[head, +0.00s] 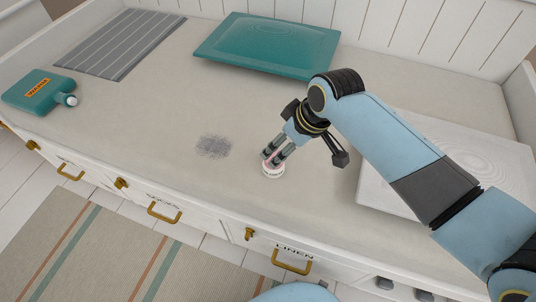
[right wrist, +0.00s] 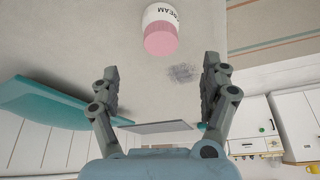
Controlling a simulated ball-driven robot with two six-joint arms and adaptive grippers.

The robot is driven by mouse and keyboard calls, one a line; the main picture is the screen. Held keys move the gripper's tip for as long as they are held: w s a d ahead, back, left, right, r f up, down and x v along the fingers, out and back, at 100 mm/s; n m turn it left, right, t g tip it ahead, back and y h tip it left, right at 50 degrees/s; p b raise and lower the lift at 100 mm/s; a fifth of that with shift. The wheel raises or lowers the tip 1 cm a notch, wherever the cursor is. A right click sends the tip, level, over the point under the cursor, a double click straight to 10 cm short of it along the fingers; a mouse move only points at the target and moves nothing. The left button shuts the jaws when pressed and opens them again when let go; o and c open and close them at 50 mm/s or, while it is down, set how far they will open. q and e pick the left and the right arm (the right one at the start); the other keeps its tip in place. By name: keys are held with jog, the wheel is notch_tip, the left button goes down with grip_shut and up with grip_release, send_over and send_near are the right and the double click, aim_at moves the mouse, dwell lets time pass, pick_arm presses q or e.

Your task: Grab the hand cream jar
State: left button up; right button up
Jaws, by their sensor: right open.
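The hand cream jar (head: 273,173) stands on the desk near its front edge, partly hidden by my right gripper (head: 273,155) in the head view. In the right wrist view the jar (right wrist: 161,28) shows a white body with dark lettering that ends in "REAM" and a pink lid. My right gripper (right wrist: 161,65) is open and empty. Its fingers are spread to either side of the line to the jar, and the jar lies just beyond the fingertips. I cannot tell whether a finger touches it. My left gripper is not in view.
A grey smudge (head: 214,146) marks the desk left of the jar. A teal tray (head: 268,43) lies at the back, a grey striped mat (head: 120,42) and a teal bottle (head: 38,92) to the left. A pale patterned board (head: 375,185) lies under my right arm.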

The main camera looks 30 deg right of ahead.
aim_at(273, 156)
jog(key=b+x, duration=0.1)
jog(key=x, duration=0.3)
jog(key=shift+s+f, duration=0.1)
jog(key=shift+s, duration=0.05)
jog(key=shift+a+f, duration=0.1)
jog(key=shift+f, duration=0.15)
jog(key=b+x, duration=0.2)
jog(key=x, duration=0.3)
jog(key=shift+b, duration=0.35)
jog(key=c, duration=0.3)
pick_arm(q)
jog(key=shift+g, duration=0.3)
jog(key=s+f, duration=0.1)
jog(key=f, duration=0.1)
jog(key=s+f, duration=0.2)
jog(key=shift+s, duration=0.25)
pick_arm(e)
jog(key=c, duration=1.1)
